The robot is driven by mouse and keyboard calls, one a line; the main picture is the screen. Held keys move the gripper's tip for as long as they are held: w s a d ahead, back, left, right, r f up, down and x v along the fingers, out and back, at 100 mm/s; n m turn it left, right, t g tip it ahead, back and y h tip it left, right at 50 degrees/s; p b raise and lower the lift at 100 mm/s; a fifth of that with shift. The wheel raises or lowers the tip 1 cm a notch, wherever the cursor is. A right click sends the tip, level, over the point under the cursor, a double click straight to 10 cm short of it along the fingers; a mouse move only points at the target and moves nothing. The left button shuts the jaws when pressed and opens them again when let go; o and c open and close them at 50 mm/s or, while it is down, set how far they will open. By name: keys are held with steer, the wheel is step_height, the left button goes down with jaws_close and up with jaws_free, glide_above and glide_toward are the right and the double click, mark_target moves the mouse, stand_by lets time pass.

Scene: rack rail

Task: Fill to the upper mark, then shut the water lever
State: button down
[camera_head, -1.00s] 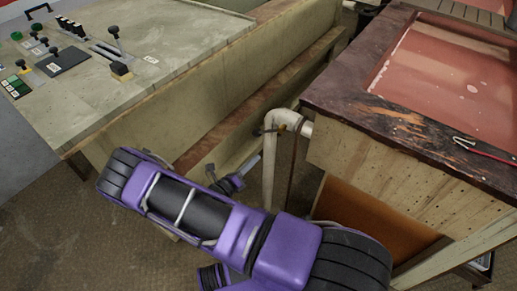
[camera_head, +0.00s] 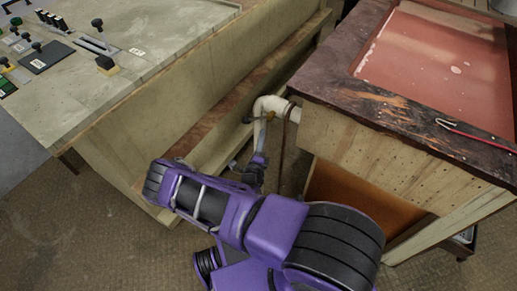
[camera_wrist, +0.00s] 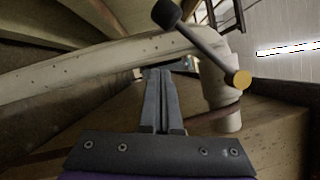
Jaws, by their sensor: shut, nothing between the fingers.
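The water lever (camera_wrist: 205,45) is a dark bar with a black knob and a brass-coloured round end, in the upper middle of the wrist view. It sits by a white pipe (camera_wrist: 222,95), whose elbow (camera_head: 268,104) comes out of the tank's side in the head view. My gripper (camera_wrist: 160,74) is shut and empty, its fingertips left of the brass end and below the bar. I see no clear contact. In the head view my gripper (camera_head: 262,132) overlaps the elbow. The tank's basin (camera_head: 440,65) is reddish; I cannot make out the level or the marks.
A wooden tank frame (camera_head: 375,155) stands close on the right, with a red-handled tool (camera_head: 470,134) on its rim. A control desk (camera_head: 90,65) with levers is on the left. A wooden beam (camera_head: 245,85) runs behind the pipe. The brown floor (camera_head: 90,235) is clear at lower left.

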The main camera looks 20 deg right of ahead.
steer(key=shift+w+a+r, duration=0.35)
steer(key=shift+w+a, duration=0.25)
steer(key=shift+w, duration=0.25)
steer(key=shift+w+a+r, duration=0.35)
steer(key=shift+w+a, duration=0.2)
steer(key=shift+w, duration=0.3)
steer(key=shift+w+a+r+m+b, duration=0.35)
steer(key=shift+w+a+m+b, duration=0.05)
steer(key=shift+w+a, duration=0.05)
steer(key=shift+f, duration=0.1)
